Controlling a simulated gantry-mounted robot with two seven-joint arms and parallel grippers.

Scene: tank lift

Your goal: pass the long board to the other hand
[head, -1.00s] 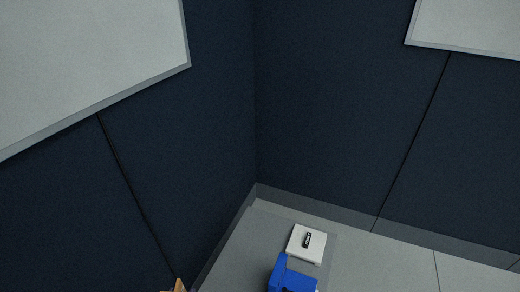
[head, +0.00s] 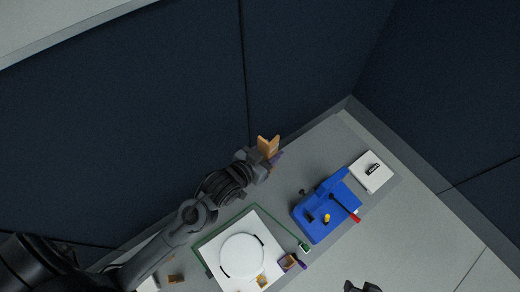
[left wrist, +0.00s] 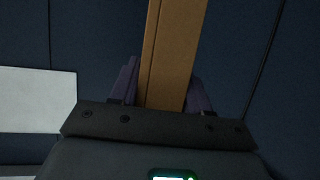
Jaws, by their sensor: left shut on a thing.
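The long board is an orange-brown wooden piece (head: 268,146), seen nearly end-on in the head view. In the left wrist view the board (left wrist: 176,45) runs up out of the top of the picture. My left gripper (head: 270,160) is shut on the board, with a purple finger on each side of it (left wrist: 163,88). It holds the board up in front of the dark wall; its far end is out of the wrist view. A dark piece at the bottom edge of the head view looks like the tip of my right gripper (head: 363,287), apart from the board and mostly cut off.
Below lies a grey bench top (head: 318,150) with a blue tool-like block (head: 318,212), a white square box (head: 372,172) and a white round-lidded item (head: 241,255) inside a green outline. Small brown and purple pieces lie near it. Dark wall panels (head: 180,90) stand behind.

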